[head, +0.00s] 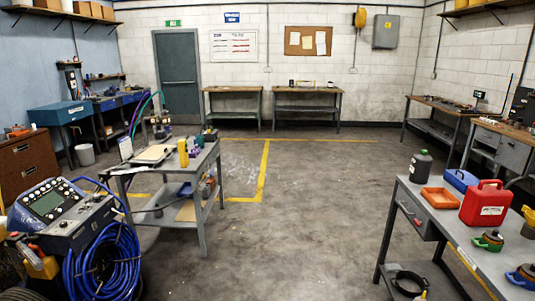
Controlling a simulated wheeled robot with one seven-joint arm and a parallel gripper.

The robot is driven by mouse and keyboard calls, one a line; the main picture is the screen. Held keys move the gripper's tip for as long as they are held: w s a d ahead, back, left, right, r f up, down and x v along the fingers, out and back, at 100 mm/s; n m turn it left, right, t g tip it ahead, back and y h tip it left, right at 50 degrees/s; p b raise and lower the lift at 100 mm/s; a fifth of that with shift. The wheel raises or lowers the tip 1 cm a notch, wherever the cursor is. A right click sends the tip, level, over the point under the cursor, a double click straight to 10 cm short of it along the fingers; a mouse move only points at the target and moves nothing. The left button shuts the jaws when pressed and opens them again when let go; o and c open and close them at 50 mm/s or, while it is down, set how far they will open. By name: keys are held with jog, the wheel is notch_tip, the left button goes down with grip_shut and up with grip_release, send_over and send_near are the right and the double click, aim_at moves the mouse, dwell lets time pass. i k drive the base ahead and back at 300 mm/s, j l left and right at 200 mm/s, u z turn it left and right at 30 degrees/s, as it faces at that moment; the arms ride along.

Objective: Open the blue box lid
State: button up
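A small blue box (461,180) sits on the grey workbench (408,212) at the right, behind the red jerrycan and beside the orange tray. Its top looks covered, but it is too small to tell the lid's edge clearly. My gripper is not in this view.
Near the blue box are an orange tray (440,198), a red jerrycan (485,204) and a dark bottle (420,167). A grey cart (205,160) stands at centre left. A machine with blue hose (100,260) fills the lower left. The middle floor is clear.

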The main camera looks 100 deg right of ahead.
aim_at(467, 179)
jog(key=z, duration=4.75)
jog(key=i+u, duration=0.45)
jog(key=i+l+u, duration=0.1)
jog(key=i+u, duration=0.3)
jog(key=i+l+u, duration=0.25)
jog(key=i+u, duration=0.2)
jog(key=i+j, duration=0.1)
jog(key=i, duration=2.05)
jog(key=i+z, duration=0.1)
jog(key=i, duration=0.45)
jog(key=i+j+z, duration=0.1)
jog(key=i, duration=0.5)
jog(key=i+j+z, duration=0.1)
jog(key=i, duration=0.45)
jog(key=i+l+z, duration=0.1)
jog(key=i+z, duration=0.25)
jog(key=z, duration=0.15)
jog(key=i+z, duration=0.45)
jog(key=i+j+z, duration=0.15)
jog(key=z, duration=0.35)
jog(key=i+j, duration=0.05)
jog(key=i, duration=0.05)
